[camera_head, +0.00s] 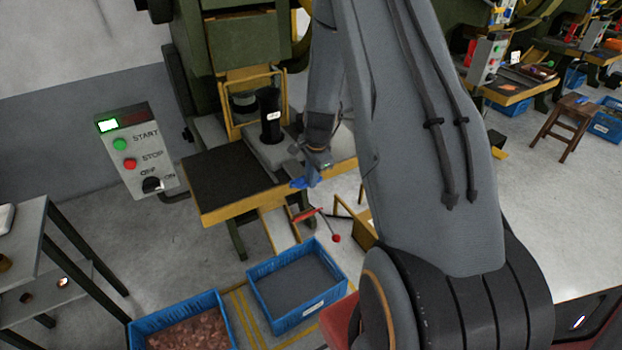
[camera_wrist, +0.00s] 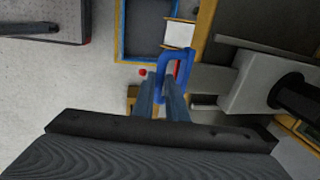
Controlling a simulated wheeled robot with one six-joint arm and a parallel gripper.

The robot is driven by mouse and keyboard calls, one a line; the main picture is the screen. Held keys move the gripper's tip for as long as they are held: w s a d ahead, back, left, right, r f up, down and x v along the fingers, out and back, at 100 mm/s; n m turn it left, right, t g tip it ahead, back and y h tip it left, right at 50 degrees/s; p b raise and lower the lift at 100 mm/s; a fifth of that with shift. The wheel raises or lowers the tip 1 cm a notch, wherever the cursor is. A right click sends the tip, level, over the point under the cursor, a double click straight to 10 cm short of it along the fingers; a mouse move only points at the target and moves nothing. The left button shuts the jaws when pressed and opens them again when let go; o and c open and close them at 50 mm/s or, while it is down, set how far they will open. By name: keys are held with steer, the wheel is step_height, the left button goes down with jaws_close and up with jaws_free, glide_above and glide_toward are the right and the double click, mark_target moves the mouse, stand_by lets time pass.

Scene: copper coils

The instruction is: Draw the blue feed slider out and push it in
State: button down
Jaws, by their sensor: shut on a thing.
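The blue feed slider handle (camera_head: 299,184) shows at the front edge of the press table. In the wrist view the blue handle (camera_wrist: 182,62) is a loop between the tips of my gripper (camera_wrist: 163,92). My gripper (camera_head: 312,172) is shut on this handle, seen small and partly covered by my arm in the head view. The rest of the slider is mostly hidden, so how far it is drawn out cannot be told.
The green press has a yellow guard (camera_head: 228,108) and a dark table mat (camera_head: 226,179). A red-knobbed lever (camera_head: 336,238) hangs below the table. An empty blue crate (camera_head: 337,287) and one with copper pieces (camera_head: 225,318) stand on the floor. A control box (camera_head: 136,150) is left.

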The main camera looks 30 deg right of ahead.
steer(key=c, duration=1.8)
jaws_free()
steer(key=shift+s, duration=0.3)
steer(key=shift+o, duration=0.2)
step_height(320, 180, up, 8)
steer(key=s+b, duration=0.1)
steer(key=shift+s+f+b, duration=0.15)
steer(key=shift+f+b, duration=0.05)
steer(key=shift+b, duration=0.15)
